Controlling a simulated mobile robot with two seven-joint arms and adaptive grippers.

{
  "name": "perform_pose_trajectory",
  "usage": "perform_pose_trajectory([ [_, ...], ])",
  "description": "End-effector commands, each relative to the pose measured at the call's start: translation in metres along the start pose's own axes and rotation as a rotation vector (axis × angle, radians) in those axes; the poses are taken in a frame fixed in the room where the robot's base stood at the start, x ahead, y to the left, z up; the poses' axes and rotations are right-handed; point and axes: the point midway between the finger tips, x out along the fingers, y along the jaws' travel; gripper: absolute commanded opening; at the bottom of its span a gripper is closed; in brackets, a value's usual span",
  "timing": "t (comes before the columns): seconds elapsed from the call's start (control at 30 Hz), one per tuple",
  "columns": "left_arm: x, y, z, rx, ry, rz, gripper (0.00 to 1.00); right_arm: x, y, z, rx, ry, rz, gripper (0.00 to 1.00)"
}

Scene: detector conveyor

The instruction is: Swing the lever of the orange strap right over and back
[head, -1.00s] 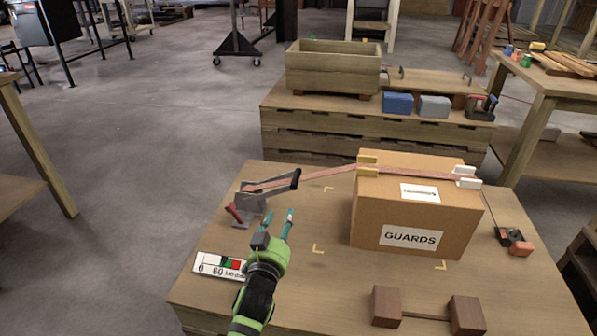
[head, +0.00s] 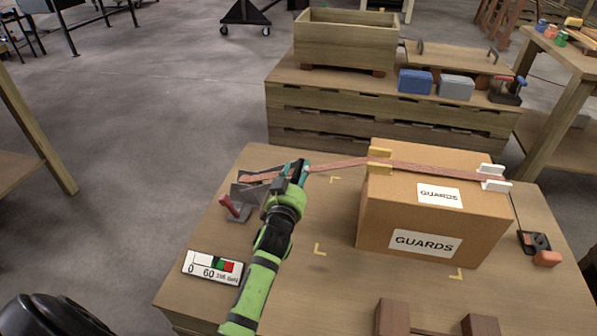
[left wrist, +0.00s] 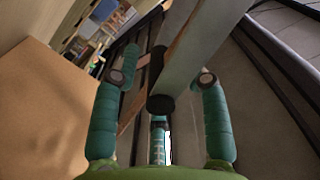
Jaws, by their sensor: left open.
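The orange strap (head: 335,164) looks faded red-orange and runs from a grey ratchet tensioner (head: 241,205) over the top of a cardboard box (head: 395,220) marked GUARDS. My left gripper (head: 296,169) is at the free end of the tensioner's lever and hides most of it. In the left wrist view, the grey lever (left wrist: 212,40) with its black grip (left wrist: 160,92) lies between my two open teal fingers. I cannot tell whether either finger touches it. My right gripper is not in view.
A gauge plate (head: 213,266) with red and green fields lies left of my arm. A red handle (head: 228,205) stands beside the tensioner. Wooden blocks (head: 392,318) are at the front, an orange and black tool (head: 535,243) at the right. Another platform (head: 350,130) stands behind.

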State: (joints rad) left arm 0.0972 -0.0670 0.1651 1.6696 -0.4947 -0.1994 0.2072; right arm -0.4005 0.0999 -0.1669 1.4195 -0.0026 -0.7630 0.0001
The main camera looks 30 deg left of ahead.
Motion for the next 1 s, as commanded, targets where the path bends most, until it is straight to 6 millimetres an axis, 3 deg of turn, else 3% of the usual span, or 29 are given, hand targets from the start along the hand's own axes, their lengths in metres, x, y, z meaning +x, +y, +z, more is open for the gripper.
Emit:
perform_pose_trajectory([
  [0.13, 0.011, -0.001, 0.0, 0.001, 0.0, -0.001, 0.45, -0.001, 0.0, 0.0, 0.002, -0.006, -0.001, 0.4],
  [0.4, 0.012, -0.001, 0.0, 0.0, 0.0, -0.001, 0.45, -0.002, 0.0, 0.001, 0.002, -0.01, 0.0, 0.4],
  [0.5, 0.012, -0.001, 0.0, 0.0, 0.0, -0.001, 0.05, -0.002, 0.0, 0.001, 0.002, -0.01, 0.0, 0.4],
  [0.53, 0.011, -0.001, 0.0, 0.0, 0.0, -0.001, 0.0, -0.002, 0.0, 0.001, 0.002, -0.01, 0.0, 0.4],
  [1.0, 0.02, -0.003, -0.007, -0.039, 0.003, -0.001, 0.0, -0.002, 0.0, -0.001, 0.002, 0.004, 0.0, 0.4],
])
